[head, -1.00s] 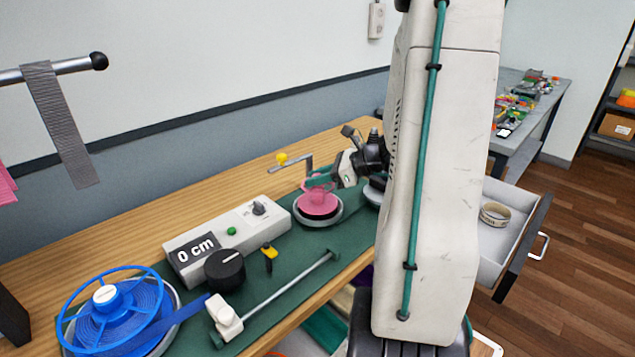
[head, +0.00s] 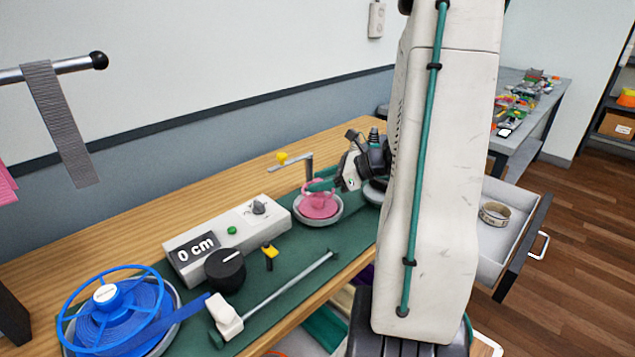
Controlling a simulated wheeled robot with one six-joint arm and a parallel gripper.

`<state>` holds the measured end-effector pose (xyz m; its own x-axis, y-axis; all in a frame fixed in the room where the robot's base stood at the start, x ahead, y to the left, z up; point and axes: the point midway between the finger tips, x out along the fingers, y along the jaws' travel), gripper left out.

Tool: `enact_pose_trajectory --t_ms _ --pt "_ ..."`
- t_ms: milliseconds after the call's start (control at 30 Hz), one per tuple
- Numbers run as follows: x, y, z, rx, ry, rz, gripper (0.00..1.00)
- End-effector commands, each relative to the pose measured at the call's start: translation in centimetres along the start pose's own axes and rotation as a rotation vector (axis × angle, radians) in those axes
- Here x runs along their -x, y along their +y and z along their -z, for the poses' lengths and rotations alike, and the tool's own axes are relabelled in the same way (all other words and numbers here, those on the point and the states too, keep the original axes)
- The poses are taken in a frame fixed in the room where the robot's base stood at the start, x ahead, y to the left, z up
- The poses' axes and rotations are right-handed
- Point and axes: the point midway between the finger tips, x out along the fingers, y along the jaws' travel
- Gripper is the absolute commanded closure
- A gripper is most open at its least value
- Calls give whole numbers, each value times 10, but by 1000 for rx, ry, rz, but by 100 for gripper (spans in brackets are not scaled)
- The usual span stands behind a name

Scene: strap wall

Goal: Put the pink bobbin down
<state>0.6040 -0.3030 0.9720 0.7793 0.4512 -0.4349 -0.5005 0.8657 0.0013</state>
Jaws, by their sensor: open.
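The pink bobbin (head: 318,208) sits low in a round grey-white dish (head: 324,223) on the green mat, just right of the white measuring box. My gripper (head: 320,187) is at the bobbin's top, coming in from the right, with its teal fingers open around or beside the pink upper part. Whether the fingers touch the bobbin cannot be told at this size.
A crank with a yellow knob (head: 282,158) rises behind the dish. The measuring box (head: 228,238) reads 0 cm. A blue reel (head: 118,310) stands at the front left, near a metal rod (head: 290,290). An open drawer (head: 490,240) holds a beige ring (head: 494,214).

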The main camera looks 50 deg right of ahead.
Motion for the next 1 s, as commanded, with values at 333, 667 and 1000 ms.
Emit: enact_pose_trajectory --t_ms 333,667,1000 --pt "75 -1 0 1 1 5 52" --pt "104 4 -5 25 10 -18 52" --pt "34 138 -84 678 223 -491 52"
